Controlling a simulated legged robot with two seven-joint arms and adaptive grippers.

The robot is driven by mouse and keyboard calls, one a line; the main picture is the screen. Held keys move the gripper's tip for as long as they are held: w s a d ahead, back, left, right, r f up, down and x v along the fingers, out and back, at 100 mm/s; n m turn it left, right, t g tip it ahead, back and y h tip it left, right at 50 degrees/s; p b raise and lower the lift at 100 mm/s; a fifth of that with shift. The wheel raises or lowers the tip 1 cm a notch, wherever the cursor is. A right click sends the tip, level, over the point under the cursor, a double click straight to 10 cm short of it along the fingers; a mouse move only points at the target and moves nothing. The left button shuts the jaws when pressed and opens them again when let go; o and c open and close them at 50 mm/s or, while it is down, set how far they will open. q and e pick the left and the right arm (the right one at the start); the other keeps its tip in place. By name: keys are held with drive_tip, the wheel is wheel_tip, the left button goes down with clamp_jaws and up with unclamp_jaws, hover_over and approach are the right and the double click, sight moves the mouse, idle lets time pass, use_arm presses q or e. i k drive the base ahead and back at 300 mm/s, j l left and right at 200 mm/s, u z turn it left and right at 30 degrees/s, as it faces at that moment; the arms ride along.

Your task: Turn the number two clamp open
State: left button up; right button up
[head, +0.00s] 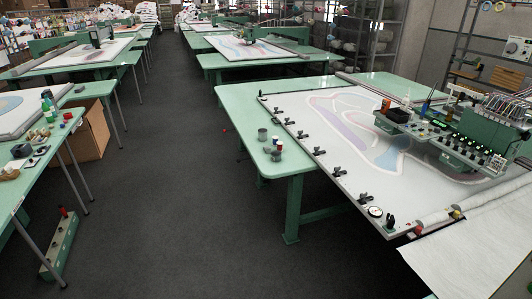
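Several small black clamps sit in a row along the near left edge of the white tufting frame (300,108) on the green table at the right. One clamp (365,197) is near the front corner, another clamp (338,171) is just behind it, and a further clamp (319,151) follows. More clamps (289,122) continue toward the back. No number is readable on any of them, so I cannot tell which is number two, nor whether each is open or closed. Neither of my grippers is in view.
The green table (240,105) carries small grey cups (262,134). A round dial (375,211) and the tufting machine (470,135) are on the frame side. White cloth (470,250) hangs at the front right. A dark clear aisle (190,200) runs up the middle. A left table (60,135) holds bottles.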

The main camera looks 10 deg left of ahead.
sight(337, 168)
drive_tip(key=i+j+u, duration=0.2)
drive_tip(key=i+u, duration=0.5)
drive_tip(key=i, duration=0.25)
drive_tip(key=i+z, duration=0.7)
drive_tip(key=i+j+z, duration=0.15)
drive_tip(key=i+z, duration=0.2)
